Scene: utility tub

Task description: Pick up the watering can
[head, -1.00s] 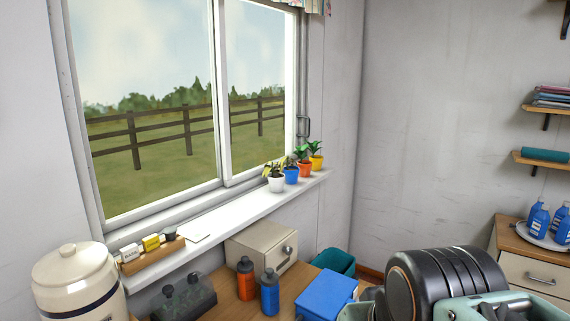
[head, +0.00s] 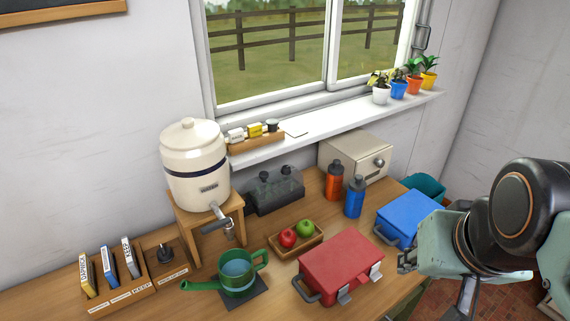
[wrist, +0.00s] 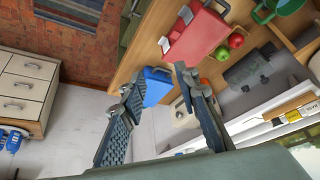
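The green watering can (head: 240,290) stands upright on a dark square mat (head: 256,297) on the wooden counter, below the tap of the cream water crock (head: 197,170). Its spout points left and its handle is on the right; pale blue water shows inside. Part of the can shows at the top edge of the wrist view (wrist: 287,6). My gripper (wrist: 157,76) is open and empty in the wrist view, its two fingers apart. In the head view it is at the right, partly hidden by my arm, well away from the can.
A red case (head: 342,262) and a blue case (head: 408,214) lie between the can and my gripper. A tray (head: 279,251) holds a red and a green apple. Orange (head: 334,182) and blue (head: 354,198) bottles stand behind. A rack with boxes (head: 118,288) is left.

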